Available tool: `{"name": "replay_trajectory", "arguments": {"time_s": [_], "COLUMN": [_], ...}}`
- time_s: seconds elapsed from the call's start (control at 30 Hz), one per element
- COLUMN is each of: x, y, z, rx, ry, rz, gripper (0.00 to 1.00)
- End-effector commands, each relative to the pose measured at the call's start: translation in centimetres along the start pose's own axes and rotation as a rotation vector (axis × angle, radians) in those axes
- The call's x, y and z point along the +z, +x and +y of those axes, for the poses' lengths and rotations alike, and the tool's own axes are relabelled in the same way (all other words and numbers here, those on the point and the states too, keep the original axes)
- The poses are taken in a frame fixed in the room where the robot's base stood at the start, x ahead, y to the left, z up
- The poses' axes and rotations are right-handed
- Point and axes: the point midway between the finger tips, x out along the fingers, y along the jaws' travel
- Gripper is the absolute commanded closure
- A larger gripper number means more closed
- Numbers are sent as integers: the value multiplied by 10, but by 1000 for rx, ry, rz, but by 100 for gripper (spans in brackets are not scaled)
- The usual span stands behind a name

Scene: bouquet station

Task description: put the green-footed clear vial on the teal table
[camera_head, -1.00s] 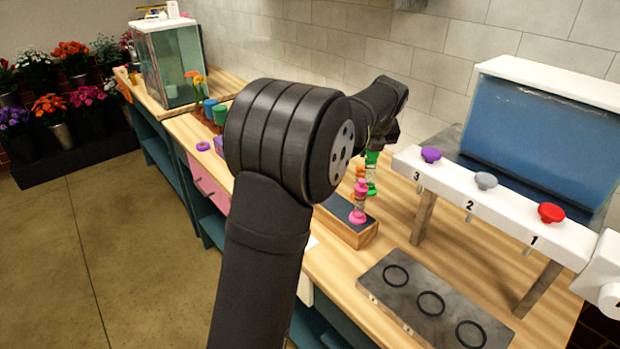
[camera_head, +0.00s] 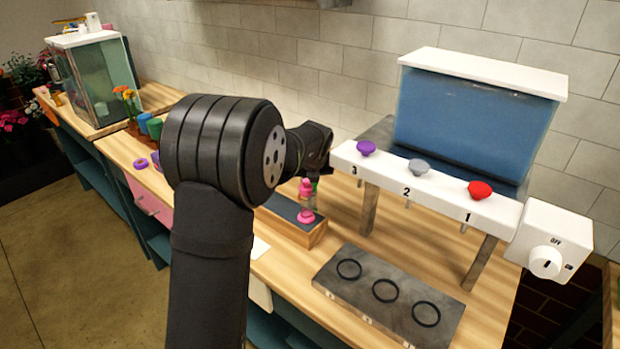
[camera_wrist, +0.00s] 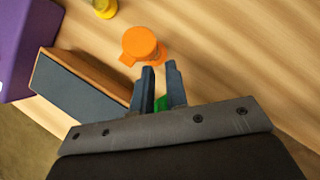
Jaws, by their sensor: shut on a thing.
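My gripper (camera_wrist: 160,72) is shut in the wrist view, with a bit of green (camera_wrist: 161,103) between its fingers. This green piece fits the green-footed clear vial, though its clear body is hidden. In the head view my gripper (camera_head: 322,150) is partly hidden by my arm, and green (camera_head: 314,184) shows just below it, behind a pink-capped, pink-footed vial (camera_head: 306,203). That pink vial stands on a dark-topped wooden block (camera_head: 314,233). I see teal sides under the wooden counters, but no separate teal table I can be sure of.
An orange-capped vial (camera_wrist: 141,45) stands close beyond my fingertips. A yellow item (camera_wrist: 104,8) and a purple box (camera_wrist: 22,45) lie farther off. A grey plate with three rings (camera_head: 385,291) and a dispenser rail (camera_head: 430,187) with three knobs stand to the right.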

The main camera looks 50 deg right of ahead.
Motion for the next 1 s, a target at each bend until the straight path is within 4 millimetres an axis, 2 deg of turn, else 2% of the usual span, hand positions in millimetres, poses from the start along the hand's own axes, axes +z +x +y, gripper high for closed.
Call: {"name": "replay_trajectory", "arguments": {"time_s": [0.2, 0.23, 0.33, 0.6, 0.73, 0.87, 1.0], "x": [-3, -3, -3, -2, -2, -1, -1], "y": [3, 4, 4, 2, -6, -26, -56], "z": [0, 0, 0, 0, 0, 0, 0], "rx": [1, 1, 1, 1, 0, -1, -2], "ry": [0, 0, 0, -1, -1, -1, -1], "rz": [4, 6, 6, 4, 3, 1, 0], "gripper": [100, 83, 65, 65, 65, 65, 65]}}
